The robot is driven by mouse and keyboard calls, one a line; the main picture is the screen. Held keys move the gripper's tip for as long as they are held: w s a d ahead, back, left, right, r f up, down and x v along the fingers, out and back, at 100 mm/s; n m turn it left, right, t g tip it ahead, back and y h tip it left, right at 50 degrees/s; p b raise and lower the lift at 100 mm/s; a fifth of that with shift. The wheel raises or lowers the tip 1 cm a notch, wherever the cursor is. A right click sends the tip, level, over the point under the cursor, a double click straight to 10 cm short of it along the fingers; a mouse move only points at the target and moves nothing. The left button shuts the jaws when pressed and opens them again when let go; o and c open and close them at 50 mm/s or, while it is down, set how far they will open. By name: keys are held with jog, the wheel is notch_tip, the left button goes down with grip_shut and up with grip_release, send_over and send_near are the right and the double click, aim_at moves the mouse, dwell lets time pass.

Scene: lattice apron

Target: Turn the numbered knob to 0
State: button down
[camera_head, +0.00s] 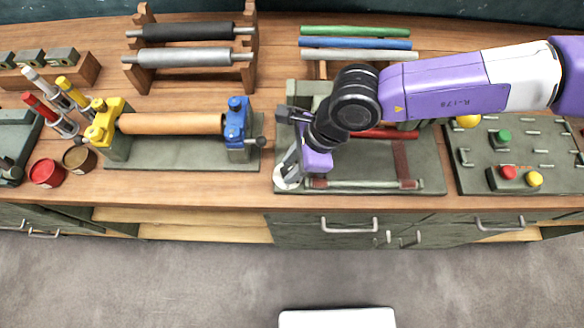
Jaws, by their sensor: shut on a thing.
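The numbered knob (287,184) appears as a pale round piece at the front left corner of a green machine base (355,194). Its numbers are too small to read, so its setting cannot be told. My gripper (292,166) reaches down to it from the upper right and is shut on it. The fingers and purple wrist hide part of the knob and the machine behind it.
A roller stand with yellow and blue end blocks (236,128) stands to the left. A control panel (520,165) with red, yellow and green buttons is to the right. A rack of rollers (190,55) is behind. Drawers (350,235) line the bench front.

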jog(key=n+b, duration=0.1)
jog(key=b, duration=0.1)
jog(key=n+g+b, duration=0.1)
jog(key=n, duration=0.1)
jog(key=n+b, duration=0.2)
jog(key=shift+w+a+f+g+h+b, duration=0.1)
jog(key=shift+w+f+g+h+b, duration=0.2)
jog(key=shift+g+b, duration=0.1)
jog(key=n+b, duration=0.2)
jog(key=n+g+b, duration=0.1)
jog(key=n, duration=0.1)
jog(key=shift+r+h, duration=0.25)
jog(key=shift+h, duration=0.15)
jog(key=shift+r, duration=0.1)
jog(key=c, duration=1)
grip_release()
jog(key=shift+c, duration=0.2)
